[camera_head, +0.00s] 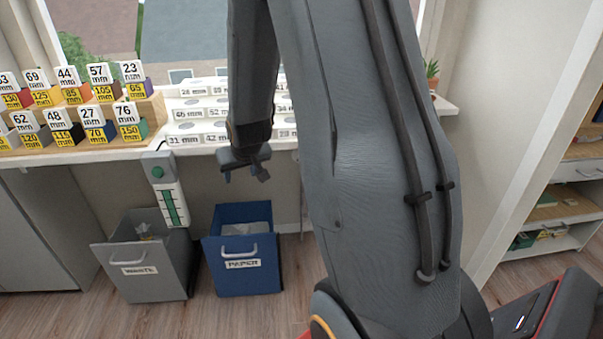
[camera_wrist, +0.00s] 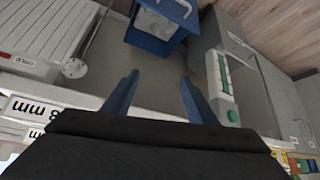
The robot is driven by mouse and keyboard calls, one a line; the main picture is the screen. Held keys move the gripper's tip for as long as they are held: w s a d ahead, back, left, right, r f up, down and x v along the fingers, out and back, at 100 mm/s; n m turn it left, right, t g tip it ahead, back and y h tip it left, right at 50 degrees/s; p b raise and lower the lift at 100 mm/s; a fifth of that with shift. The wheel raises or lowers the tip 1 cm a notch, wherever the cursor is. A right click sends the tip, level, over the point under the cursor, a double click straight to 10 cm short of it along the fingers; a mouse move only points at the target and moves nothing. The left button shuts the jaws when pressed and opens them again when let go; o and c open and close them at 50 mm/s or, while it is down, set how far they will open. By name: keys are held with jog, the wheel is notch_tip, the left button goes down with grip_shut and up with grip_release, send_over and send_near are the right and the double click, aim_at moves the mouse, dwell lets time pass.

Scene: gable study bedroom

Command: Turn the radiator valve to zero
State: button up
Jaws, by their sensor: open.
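The radiator valve (camera_wrist: 74,67) appears as a small pale round knob in the wrist view, at the left, beside the end of a white ribbed radiator (camera_wrist: 50,30). A thin pipe runs from it along the wall. Its markings are too small to read. My gripper (camera_wrist: 159,79) is open and empty, its two blue-grey fingers apart, to the right of the valve and not touching it. In the head view my gripper (camera_head: 246,167) hangs just in front of the sill edge. The valve and radiator are hidden there behind my arm.
A blue paper bin (camera_head: 240,275) and a grey waste bin (camera_head: 143,270) stand on the floor below. A white panel with a green scale (camera_head: 168,195) hangs from the worktop edge, left of my gripper. Numbered blocks (camera_head: 85,90) crowd the worktop. Shelves (camera_head: 560,205) stand right.

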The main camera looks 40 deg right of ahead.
jog(key=w+d+f+m+t+h+b, duration=0.1)
jog(key=w+d+f+t+h+b, duration=0.15)
jog(key=w+d+f+b, duration=0.55)
jog(key=m+t+h+b, duration=0.3)
jog(key=t+h, duration=0.2)
jog(key=t, duration=0.1)
send_near(303, 157)
jog(key=w+f, duration=0.2)
jog(key=d+b+x, duration=0.1)
jog(key=x, duration=0.7)
jog(key=shift+s+r, duration=0.2)
jog(key=shift+s, duration=0.2)
jog(key=shift+d, duration=0.15)
jog(key=shift+c, duration=0.4)
jog(key=c, duration=1)
